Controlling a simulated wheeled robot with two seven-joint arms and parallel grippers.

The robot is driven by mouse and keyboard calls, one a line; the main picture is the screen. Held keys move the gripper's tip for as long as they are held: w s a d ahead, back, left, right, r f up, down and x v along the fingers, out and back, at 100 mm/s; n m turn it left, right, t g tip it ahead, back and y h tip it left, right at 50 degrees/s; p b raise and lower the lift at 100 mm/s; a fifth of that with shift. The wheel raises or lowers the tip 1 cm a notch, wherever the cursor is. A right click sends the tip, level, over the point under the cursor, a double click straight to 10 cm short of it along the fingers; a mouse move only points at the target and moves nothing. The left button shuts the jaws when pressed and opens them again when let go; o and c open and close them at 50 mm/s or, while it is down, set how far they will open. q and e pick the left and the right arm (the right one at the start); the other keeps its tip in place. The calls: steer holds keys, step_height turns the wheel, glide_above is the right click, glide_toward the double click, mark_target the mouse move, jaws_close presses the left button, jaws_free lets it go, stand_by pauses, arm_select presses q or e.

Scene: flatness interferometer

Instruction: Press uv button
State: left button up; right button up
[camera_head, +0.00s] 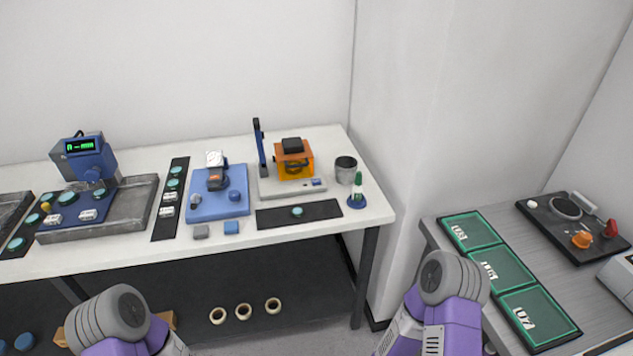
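A pale device base (268,188) stands on the white table. It carries an orange translucent box (294,160) with a black block (292,145) on top. A dark upright post (260,145) rises at the base's left rear. A small blue button-like part (316,183) sits at the base's front right, but its label is too small to read. My arms show only as grey and purple links at the bottom edge, well short of the device. Neither gripper's fingers can be seen.
A black strip with a teal disc (297,212) lies before the device. A metal cup (346,169) and a green-topped bottle (357,190) stand to its right. A blue fixture (219,207) is to its left. Green trays (503,268) lie on the right-hand bench.

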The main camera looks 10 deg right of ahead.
jaws_close()
stand_by(1.5)
